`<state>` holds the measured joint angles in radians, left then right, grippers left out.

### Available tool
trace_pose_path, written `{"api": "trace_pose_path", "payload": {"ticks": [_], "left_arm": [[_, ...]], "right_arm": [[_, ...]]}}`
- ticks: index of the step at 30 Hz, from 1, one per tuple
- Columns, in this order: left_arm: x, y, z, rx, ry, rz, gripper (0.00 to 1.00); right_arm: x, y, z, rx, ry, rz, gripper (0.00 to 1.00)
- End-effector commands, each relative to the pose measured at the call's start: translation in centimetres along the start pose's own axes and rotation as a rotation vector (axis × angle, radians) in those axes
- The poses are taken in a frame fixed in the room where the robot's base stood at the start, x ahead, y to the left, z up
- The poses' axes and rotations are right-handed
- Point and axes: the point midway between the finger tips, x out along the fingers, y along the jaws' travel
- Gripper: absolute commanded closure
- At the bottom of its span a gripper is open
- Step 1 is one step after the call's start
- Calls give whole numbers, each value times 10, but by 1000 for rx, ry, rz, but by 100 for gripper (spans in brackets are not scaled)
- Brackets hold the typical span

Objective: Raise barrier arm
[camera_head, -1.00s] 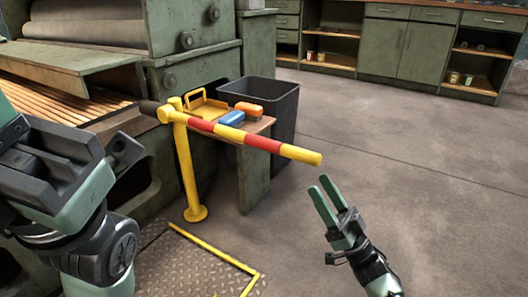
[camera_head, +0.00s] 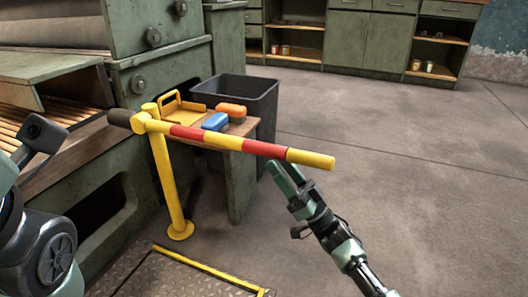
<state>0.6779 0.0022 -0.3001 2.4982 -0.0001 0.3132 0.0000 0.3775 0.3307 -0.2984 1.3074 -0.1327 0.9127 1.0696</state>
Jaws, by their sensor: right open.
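The barrier arm (camera_head: 262,149) is a yellow and red striped bar with a dark counterweight end. It pivots at the top of a yellow post (camera_head: 167,185) and lies roughly level, pointing right. My right gripper (camera_head: 285,178) is open, with its green fingers just below the bar's outer part, near the last red band. I cannot tell whether the fingers touch the bar. My left arm shows at the left edge, but its gripper's fingers are out of view.
A small wooden shelf behind the bar holds a blue block (camera_head: 216,122), an orange block (camera_head: 231,112) and a yellow tray (camera_head: 186,108). A dark bin (camera_head: 262,100) stands behind. Green machinery (camera_head: 90,130) fills the left. The floor to the right is clear.

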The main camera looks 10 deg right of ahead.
Motion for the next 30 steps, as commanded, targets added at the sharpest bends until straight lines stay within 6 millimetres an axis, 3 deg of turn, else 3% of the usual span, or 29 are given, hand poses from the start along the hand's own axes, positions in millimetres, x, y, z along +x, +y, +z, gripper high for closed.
{"api": "trace_pose_path", "payload": {"ticks": [9,19,20,25,30], "left_arm": [[-14,4,-10,2,12,4,100],[-14,5,-10,2,12,5,100],[-14,5,-10,1,12,5,100],[-14,5,-10,1,13,5,100],[-14,5,-10,1,12,5,100]], "right_arm": [[42,0,1,1,2,-2,48],[49,0,0,0,0,0,48],[49,0,0,0,0,1,51],[48,0,0,0,0,1,98],[48,0,0,0,0,1,100]]}}
